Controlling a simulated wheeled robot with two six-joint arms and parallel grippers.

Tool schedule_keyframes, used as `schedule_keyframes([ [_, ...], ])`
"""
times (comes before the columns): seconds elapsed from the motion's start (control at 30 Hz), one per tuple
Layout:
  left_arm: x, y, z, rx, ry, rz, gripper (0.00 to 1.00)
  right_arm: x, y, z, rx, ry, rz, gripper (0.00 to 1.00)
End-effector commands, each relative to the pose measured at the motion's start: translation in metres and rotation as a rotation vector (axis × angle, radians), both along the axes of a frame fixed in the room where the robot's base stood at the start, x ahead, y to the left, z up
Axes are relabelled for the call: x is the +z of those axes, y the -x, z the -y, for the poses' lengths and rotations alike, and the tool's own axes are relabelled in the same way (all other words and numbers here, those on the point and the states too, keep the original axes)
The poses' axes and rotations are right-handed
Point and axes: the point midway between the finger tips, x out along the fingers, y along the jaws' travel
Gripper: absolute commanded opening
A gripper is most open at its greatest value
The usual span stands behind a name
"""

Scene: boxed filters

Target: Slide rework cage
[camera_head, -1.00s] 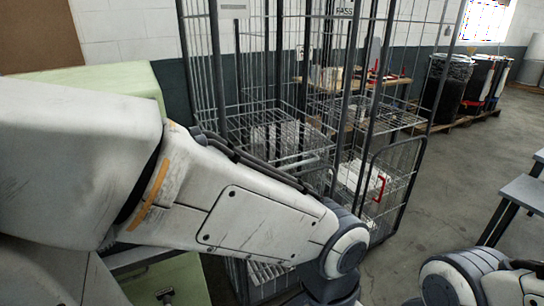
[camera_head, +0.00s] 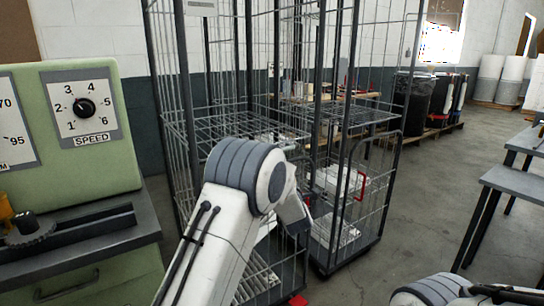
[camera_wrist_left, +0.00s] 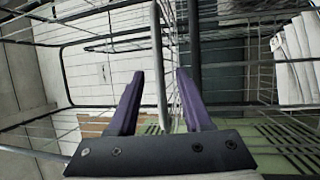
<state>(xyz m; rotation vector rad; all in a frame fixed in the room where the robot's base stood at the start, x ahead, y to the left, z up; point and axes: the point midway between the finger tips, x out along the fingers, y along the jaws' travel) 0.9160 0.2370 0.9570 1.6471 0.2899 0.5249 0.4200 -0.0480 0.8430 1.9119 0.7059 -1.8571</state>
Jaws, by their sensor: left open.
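A tall wire cage (camera_head: 182,100) stands at the centre left in the head view, with a small sign at its top that I cannot read. A second wire cage (camera_head: 385,170) with a red handle (camera_head: 361,185) stands close on its right. My left arm rises in front of the first cage, and its gripper is hidden there. In the left wrist view my left gripper (camera_wrist_left: 160,78) is open. A pale upright bar (camera_wrist_left: 158,40) shows between its purple fingers; I cannot tell if they touch it. A dark post (camera_wrist_left: 195,50) is just right. Only part of my right arm shows.
A green machine with a speed dial (camera_head: 84,107) stands on a cabinet (camera_head: 90,280) at the left. Grey tables (camera_head: 515,185) stand at the right. Dark bins (camera_head: 415,97) on a pallet are at the back. The floor (camera_head: 430,185) between cages and tables is clear.

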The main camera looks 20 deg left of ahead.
Motion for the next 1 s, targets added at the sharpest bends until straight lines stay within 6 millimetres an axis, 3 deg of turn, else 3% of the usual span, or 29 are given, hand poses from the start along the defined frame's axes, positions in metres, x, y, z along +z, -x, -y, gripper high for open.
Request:
schedule_keyframes([
  [0.53, 0.016, -0.073, -0.042, 0.003, 0.0, 0.006, 0.5, 0.011, 0.0, 0.0, 0.0, 0.0, 0.0, 0.0],
  [0.73, 0.019, -0.085, -0.049, 0.003, 0.0, 0.006, 0.5, 0.012, 0.0, 0.0, 0.0, 0.0, 0.0, 0.0],
  [1.0, 0.019, -0.088, -0.05, 0.002, -0.001, 0.004, 0.5, 0.012, 0.0, 0.0, 0.0, 0.0, 0.0, 0.0],
])
